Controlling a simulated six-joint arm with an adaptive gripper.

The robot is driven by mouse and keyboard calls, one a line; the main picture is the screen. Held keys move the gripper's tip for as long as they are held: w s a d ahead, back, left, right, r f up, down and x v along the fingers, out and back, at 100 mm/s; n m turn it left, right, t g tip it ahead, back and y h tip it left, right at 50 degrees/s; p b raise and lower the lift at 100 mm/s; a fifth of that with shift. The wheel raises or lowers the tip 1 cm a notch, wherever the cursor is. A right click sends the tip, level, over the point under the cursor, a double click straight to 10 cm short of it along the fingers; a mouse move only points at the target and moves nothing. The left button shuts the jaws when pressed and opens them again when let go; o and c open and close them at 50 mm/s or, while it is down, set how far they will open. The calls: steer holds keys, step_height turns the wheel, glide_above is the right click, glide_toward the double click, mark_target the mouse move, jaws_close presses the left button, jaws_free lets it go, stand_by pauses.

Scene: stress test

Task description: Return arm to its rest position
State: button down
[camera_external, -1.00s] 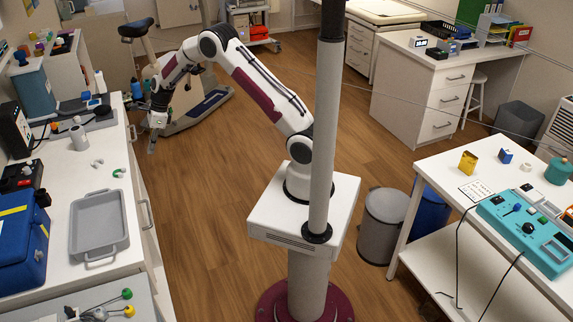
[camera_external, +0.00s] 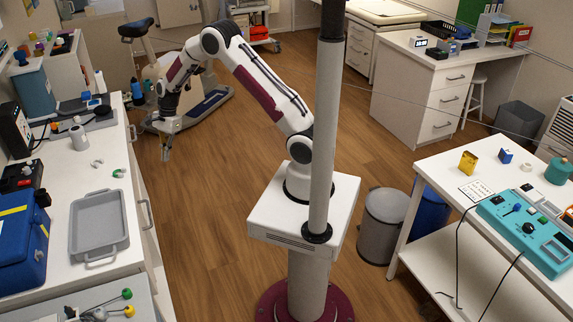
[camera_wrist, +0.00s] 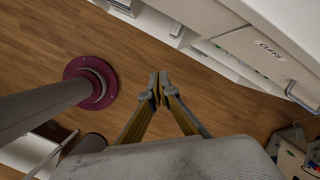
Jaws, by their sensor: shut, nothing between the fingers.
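My gripper (camera_external: 166,153) hangs over open wooden floor in the external view, just right of the left bench's edge. It points down and holds nothing. My arm arches up and left from its white base. In the wrist view my gripper (camera_wrist: 158,80) has its two fingertips together, with bare floor beyond them. No object is between the fingers.
The left bench (camera_external: 68,185) carries a grey tray (camera_external: 99,222) and a blue case (camera_external: 22,243). An exercise bike (camera_external: 200,107) stands behind my gripper. A grey pole (camera_external: 324,130) rises by my base. The right table (camera_external: 440,170) stands apart, with floor between.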

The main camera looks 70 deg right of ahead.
steer(key=s+a+r+n+t+h, duration=0.1)
steer(key=s+r+n+t, duration=0.1)
steer(key=s+r+n, duration=0.7)
steer(key=s+r+n+t+h, duration=0.2)
steer(key=s+r+n, duration=0.8)
steer(key=s+r, duration=0.7)
steer(key=shift+s+a+r, duration=0.35)
steer(key=shift+s, duration=4.55)
